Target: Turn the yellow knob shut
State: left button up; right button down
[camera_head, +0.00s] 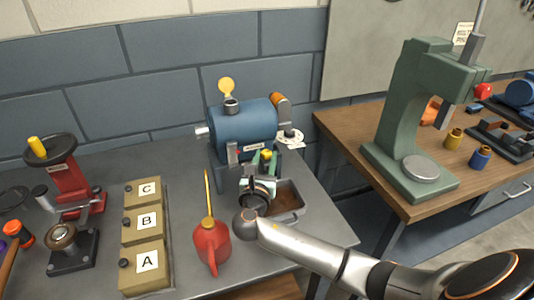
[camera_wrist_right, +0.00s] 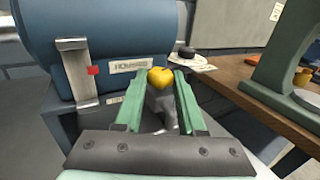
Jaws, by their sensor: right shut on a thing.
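The yellow knob (camera_wrist_right: 160,79) sits low on the front of the blue tank (camera_wrist_right: 120,35), to the right of its name label. In the head view the knob (camera_head: 267,155) is a small yellow spot under the blue tank (camera_head: 245,122), partly hidden by my right gripper (camera_head: 264,161). In the right wrist view the green fingers of my right gripper (camera_wrist_right: 160,90) stand on both sides of the knob, shut on it. Grey metal shows below the knob between the fingers. My left gripper is not in view.
A metal tray (camera_head: 290,205) with brown contents lies below the tank. A red oil can (camera_head: 212,243) and boxes marked A, B and C (camera_head: 145,225) stand to the left. A green press (camera_head: 405,125) stands on the wooden bench (camera_head: 340,130) at right.

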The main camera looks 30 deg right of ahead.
jog(key=shift+w+a+m+g+h, duration=0.15)
jog(key=shift+m+g+h, duration=0.85)
jog(key=shift+g+h, duration=0.15)
jog(key=c, duration=0.5)
grip_release()
jog(key=v, duration=1.2)
jog(key=shift+a, duration=0.15)
jog(key=shift+c, duration=0.2)
